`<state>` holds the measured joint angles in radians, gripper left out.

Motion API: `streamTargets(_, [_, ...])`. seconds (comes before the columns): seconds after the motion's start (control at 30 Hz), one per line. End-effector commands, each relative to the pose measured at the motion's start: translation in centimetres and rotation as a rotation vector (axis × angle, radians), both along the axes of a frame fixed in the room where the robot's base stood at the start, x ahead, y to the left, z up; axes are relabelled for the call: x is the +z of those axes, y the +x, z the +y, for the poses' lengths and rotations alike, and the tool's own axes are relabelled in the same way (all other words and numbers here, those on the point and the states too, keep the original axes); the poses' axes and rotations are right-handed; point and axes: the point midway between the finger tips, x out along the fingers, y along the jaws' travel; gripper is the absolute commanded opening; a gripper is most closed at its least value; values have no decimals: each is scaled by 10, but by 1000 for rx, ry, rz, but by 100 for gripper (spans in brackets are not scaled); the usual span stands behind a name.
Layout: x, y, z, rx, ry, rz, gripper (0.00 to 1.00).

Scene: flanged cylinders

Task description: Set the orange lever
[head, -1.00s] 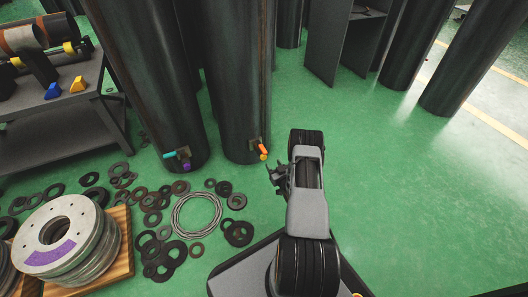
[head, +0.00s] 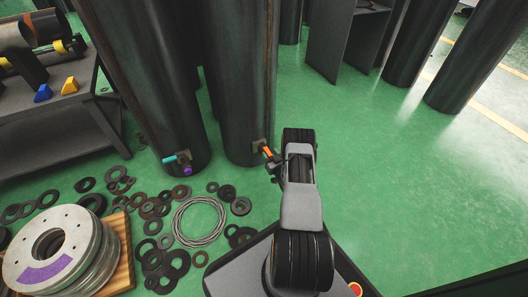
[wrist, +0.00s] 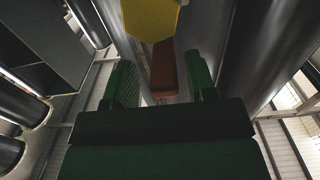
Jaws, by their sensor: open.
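The orange lever (head: 267,152) sits on a small bracket low on the right of two close dark cylinders (head: 245,90). In the wrist view the lever (wrist: 165,66) appears as a reddish-orange bar with a yellow faceted end (wrist: 151,18). My gripper (head: 276,168) is beside the lever in the head view, and partly hides it. In the wrist view my gripper (wrist: 162,90) is open, its two green-looking fingers on either side of the bar. Whether either finger touches it I cannot tell.
The left cylinder (head: 145,85) carries a teal lever (head: 172,159) and a purple piece (head: 187,171). Flat rings and a wire coil (head: 200,221) lie on the floor at left, near stacked discs (head: 98,250) on a pallet.

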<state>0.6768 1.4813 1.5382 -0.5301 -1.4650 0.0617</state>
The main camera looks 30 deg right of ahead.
Motion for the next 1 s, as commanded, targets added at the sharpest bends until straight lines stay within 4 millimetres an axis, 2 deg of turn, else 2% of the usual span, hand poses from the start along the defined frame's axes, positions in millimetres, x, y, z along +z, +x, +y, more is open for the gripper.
streamTargets(0.47, [0,9,9,18,0,0,51])
streamTargets(1.0, [0,8,7,16,0,0,1])
